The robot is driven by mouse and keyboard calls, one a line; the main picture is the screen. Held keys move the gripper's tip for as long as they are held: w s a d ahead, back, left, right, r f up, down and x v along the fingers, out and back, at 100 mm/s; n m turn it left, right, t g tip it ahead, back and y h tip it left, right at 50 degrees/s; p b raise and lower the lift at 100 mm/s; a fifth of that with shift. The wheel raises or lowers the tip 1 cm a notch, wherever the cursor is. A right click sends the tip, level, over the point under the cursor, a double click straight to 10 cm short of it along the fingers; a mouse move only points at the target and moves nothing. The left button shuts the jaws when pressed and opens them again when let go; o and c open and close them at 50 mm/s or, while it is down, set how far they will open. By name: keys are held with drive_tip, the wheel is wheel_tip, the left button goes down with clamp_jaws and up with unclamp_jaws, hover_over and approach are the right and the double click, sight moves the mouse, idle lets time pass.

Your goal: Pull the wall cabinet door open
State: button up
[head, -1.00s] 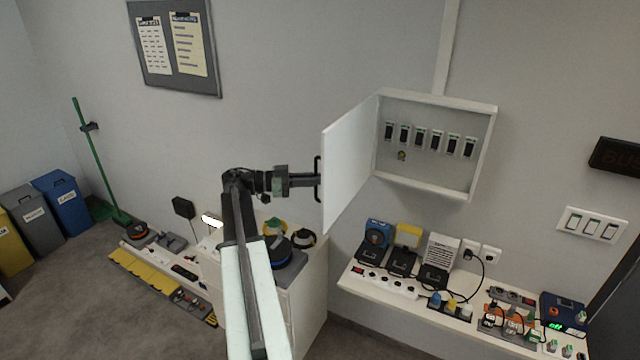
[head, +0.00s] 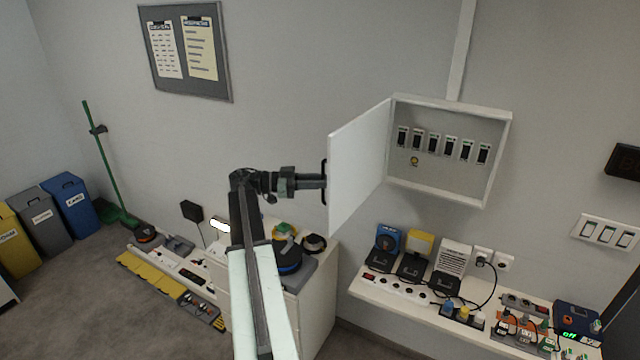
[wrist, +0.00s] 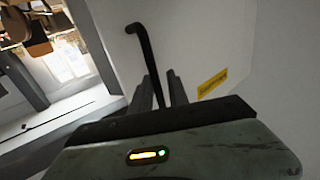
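The white wall cabinet (head: 446,196) hangs on the grey wall, and its inside with a row of black switches shows. Its white door (head: 358,165) stands wide open, swung out to the left from the hinge side. A black bar handle (head: 324,168) is on the door near its free edge; in the wrist view the handle (wrist: 146,50) runs down between the fingers. My gripper (head: 322,182) is at the handle from the left, and its two dark fingers (wrist: 160,92) are closed around the bar. The lower part of the handle is hidden by my gripper.
A shelf (head: 400,296) with chargers, plugs and cables runs below the cabinet. A white cabinet (head: 318,295) with items on top stands below my arm. A noticeboard (head: 187,92) hangs at upper left. Bins (head: 72,205) and a green broom (head: 103,165) stand at left.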

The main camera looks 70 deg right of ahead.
drive_tip(key=v, duration=0.7)
drive_tip(key=shift+w, duration=0.4)
drive_tip(key=shift+a, duration=0.1)
